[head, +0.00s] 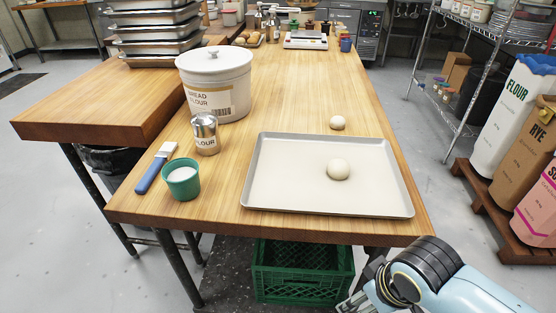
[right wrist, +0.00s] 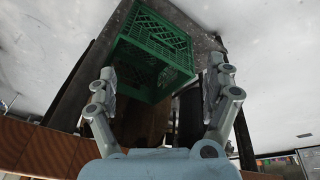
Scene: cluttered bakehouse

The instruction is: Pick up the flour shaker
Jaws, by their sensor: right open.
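The flour shaker (head: 206,136) is a metal-topped cylinder with a flour label. It stands upright on the wooden table, in front of the white bread flour bin and behind a small green cup of white contents. My right gripper (head: 362,292) is low at the bottom of the head view, below the table's front edge and far to the right of the shaker. In the right wrist view my right gripper (right wrist: 162,88) is open with nothing between its fingers. The shaker does not show in that view. My left gripper is not in view.
The bread flour bin (head: 222,85), green cup (head: 182,181) and blue-handled brush (head: 156,168) crowd the shaker. A tray (head: 280,195) with a dough ball (head: 338,169) lies to its right; another ball (head: 337,122) lies behind the tray. A green crate (head: 300,283) is below the table.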

